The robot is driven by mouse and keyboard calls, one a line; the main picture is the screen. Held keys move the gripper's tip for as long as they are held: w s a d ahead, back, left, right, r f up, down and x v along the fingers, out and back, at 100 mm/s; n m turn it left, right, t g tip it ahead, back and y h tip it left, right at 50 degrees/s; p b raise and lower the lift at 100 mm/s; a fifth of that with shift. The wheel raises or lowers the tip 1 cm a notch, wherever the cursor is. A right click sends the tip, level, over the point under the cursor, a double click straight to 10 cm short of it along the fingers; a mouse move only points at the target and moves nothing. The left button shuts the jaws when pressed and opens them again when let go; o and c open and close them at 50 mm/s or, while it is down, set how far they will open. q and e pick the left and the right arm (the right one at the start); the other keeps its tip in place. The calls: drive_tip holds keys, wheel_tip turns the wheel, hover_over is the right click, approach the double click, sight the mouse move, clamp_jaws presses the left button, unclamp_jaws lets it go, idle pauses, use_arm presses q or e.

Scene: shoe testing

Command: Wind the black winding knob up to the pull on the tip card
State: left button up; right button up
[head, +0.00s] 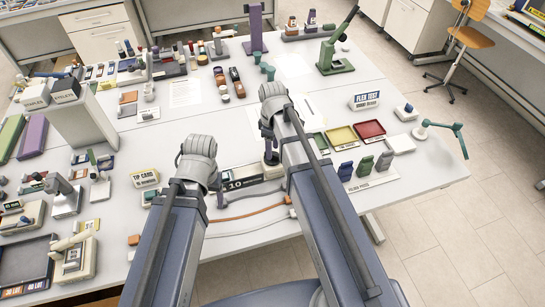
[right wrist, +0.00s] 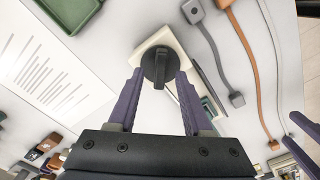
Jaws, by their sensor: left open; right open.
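The black winding knob (right wrist: 157,63) is a round disc with a raised grip bar, on a cream base (right wrist: 176,42) in the right wrist view. My right gripper (right wrist: 157,80) is open, its purple fingers on either side of the knob; I cannot tell whether they touch it. In the head view the right gripper (head: 268,140) is above the knob (head: 271,158), beside a dark panel reading 10 (head: 240,184). The tip card (head: 145,178) stands left; its pull value is too small to read. My left gripper (head: 219,198) is open, mostly hidden by its arm.
An orange cable (head: 248,211) and grey cable (head: 250,228) lie in front of the knob's unit. Yellow and red trays (head: 370,129) and upright coloured pieces (head: 346,170) are to the right. The white table (head: 225,160) is crowded with small devices on the left.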

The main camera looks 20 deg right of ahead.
wheel_tip(320, 180, down, 2)
drive_tip(key=shift+f+b, duration=0.1)
drive_tip(key=shift+b, duration=0.5)
clamp_jaws()
